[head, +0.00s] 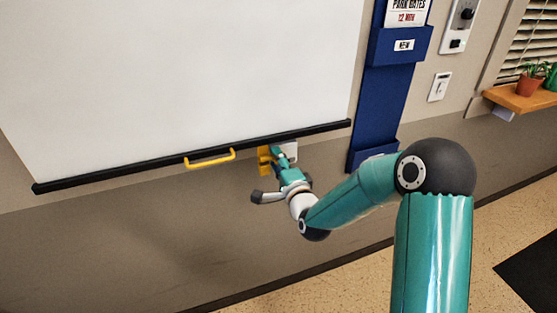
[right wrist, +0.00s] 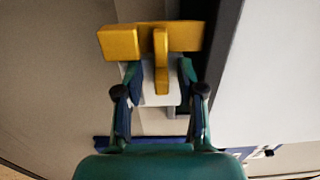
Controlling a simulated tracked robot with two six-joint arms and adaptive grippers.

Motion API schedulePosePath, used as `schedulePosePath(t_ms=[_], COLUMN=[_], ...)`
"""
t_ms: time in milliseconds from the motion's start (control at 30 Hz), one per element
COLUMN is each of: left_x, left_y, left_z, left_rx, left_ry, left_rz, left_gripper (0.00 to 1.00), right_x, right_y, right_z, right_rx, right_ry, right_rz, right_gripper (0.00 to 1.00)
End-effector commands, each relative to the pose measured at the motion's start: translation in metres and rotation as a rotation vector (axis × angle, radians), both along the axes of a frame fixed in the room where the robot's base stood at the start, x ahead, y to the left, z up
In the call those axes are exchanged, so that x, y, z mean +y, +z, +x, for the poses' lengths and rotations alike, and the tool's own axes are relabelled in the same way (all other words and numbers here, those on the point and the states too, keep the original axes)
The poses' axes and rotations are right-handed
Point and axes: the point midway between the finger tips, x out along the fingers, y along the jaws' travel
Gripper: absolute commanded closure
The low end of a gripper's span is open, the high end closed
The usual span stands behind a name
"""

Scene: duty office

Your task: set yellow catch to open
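The yellow catch (head: 264,158) sits at the lower edge of the white screen, just under its black bottom bar. In the right wrist view the catch (right wrist: 120,43) is a yellow crossbar with a narrow tab (right wrist: 161,75) standing out from its middle, in front of a pale block (right wrist: 142,88). My right gripper (head: 277,162) is at the catch in the head view. In the right wrist view its two fingers (right wrist: 159,72) are spread, one on each side of the tab with gaps between. Whether they touch the pale block is unclear. My left gripper is not in view.
A yellow handle (head: 210,160) hangs on the black bar (head: 120,171) left of the catch. A blue wall rack (head: 383,95) stands right of the screen. Farther right are wall switches (head: 439,87) and a wooden shelf (head: 520,99) with a potted plant. The wall below the screen is bare.

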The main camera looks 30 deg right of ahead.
Motion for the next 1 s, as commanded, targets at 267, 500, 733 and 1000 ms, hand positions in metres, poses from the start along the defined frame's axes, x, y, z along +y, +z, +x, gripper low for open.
schedulePosePath(t_ms=[267, 500, 733, 1000], left_x=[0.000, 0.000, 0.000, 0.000], left_y=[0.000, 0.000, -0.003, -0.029], left_z=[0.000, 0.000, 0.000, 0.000], left_rx=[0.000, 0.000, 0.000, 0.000], left_ry=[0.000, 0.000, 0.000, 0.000], left_rz=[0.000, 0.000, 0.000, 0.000], left_gripper=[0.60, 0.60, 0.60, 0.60], right_x=[0.000, 0.000, -0.002, -0.032], right_y=[0.000, 0.000, -0.002, -0.005], right_z=[0.000, 0.000, -0.001, -0.008], right_rx=[0.000, 0.001, 0.002, 0.001], right_ry=[0.000, 0.000, -0.001, -0.003], right_rz=[0.000, 0.000, 0.001, 0.001], right_gripper=[0.86, 1.00, 1.00, 1.00])
